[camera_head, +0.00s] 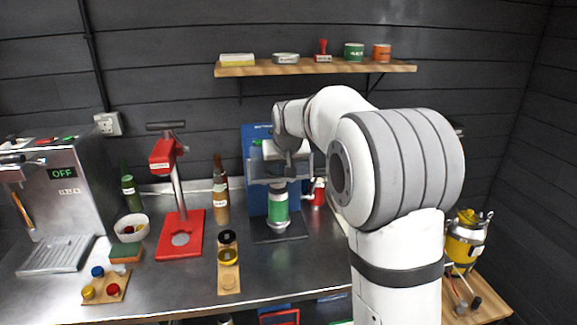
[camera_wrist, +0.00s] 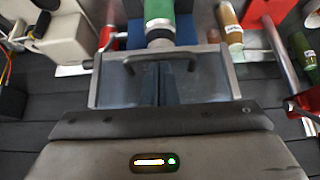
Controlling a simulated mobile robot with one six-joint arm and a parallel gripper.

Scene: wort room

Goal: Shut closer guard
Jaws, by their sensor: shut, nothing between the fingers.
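The closer (camera_head: 256,135) is a blue upright machine on the steel counter, with a green can (camera_head: 278,204) on its base. Its guard (camera_head: 258,168), a clear panel in a grey frame, sits high in front of the machine, and the can shows below it. In the wrist view the guard (camera_wrist: 214,82) fills the middle, with a dark bar handle (camera_wrist: 135,63) and the green can (camera_wrist: 178,8) beyond it. My gripper (camera_wrist: 167,70) is shut and empty, its fingertips close to the handle; I cannot tell whether they touch. In the head view my wrist partly hides the guard.
A red press (camera_head: 181,205), bottles (camera_head: 220,200) and a wooden strip with dark and yellow rings (camera_head: 229,272) stand left of the closer. A red-and-white item (camera_head: 317,192) is close on its right. A shelf (camera_head: 315,69) hangs above. The front counter has free room.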

